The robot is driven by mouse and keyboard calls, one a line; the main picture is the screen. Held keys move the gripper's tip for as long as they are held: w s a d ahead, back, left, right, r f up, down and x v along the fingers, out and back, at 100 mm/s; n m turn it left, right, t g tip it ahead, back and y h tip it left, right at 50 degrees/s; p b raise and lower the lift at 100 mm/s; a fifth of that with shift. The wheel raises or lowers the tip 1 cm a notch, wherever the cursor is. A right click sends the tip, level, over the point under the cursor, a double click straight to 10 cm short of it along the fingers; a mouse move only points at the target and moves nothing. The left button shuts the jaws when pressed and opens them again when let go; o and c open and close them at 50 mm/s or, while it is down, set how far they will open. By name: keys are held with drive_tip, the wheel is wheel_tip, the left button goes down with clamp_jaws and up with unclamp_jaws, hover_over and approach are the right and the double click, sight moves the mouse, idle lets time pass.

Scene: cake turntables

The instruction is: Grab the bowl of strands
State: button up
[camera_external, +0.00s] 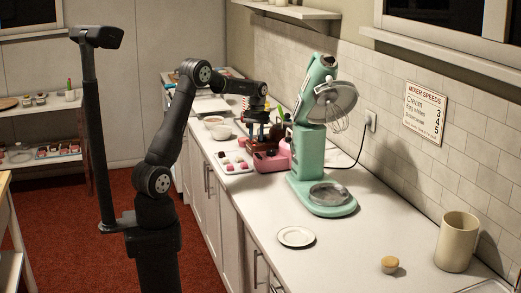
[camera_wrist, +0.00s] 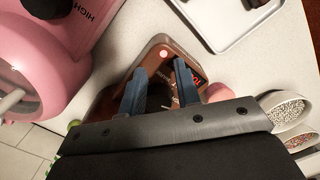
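In the wrist view, two bowls of small sprinkles sit at the right edge: an upper bowl with speckled pale contents (camera_wrist: 290,108) and a lower one (camera_wrist: 303,140), partly cut off by the frame. I cannot tell for certain which holds strands. My gripper (camera_wrist: 160,84) has its two blue fingers apart with nothing held between them. It is over a brown device with a small display (camera_wrist: 152,56), left of the bowls. In the outside view my gripper (camera_external: 258,112) is over the back part of the counter, and its fingertips are hard to make out.
A pink appliance (camera_wrist: 45,45) stands close at left in the wrist view; a white tray (camera_wrist: 240,22) lies at the top. Outside, a mint stand mixer (camera_external: 315,140) stands right of my gripper, and a tray of sweets (camera_external: 233,170) lies in front.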

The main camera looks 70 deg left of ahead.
wheel_tip(320, 180, up, 16)
drive_tip(key=s+a+n+y, duration=0.25)
drive_tip(key=s+a, duration=0.25)
drive_tip(key=a, duration=0.7)
drive_tip(key=s+a+n+t+y, duration=0.1)
drive_tip(key=s+a+n, duration=0.35)
drive_tip(key=a, duration=0.75)
drive_tip(key=s+a+n+y, duration=0.25)
drive_tip(key=s+a, duration=0.35)
drive_tip(key=a, duration=0.6)
approach(206, 120)
drive_tip(key=s+d+f, duration=0.2)
drive_tip(key=d, duration=0.2)
drive_tip(key=shift+h, duration=0.3)
drive_tip(key=shift+w+x, duration=0.15)
drive_tip(key=shift+x, duration=1.25)
drive_tip(key=shift+w+x, duration=0.15)
drive_tip(key=shift+x, duration=1.3)
drive_tip(key=shift+c, duration=0.2)
drive_tip(key=shift+r, duration=0.1)
clamp_jaws()
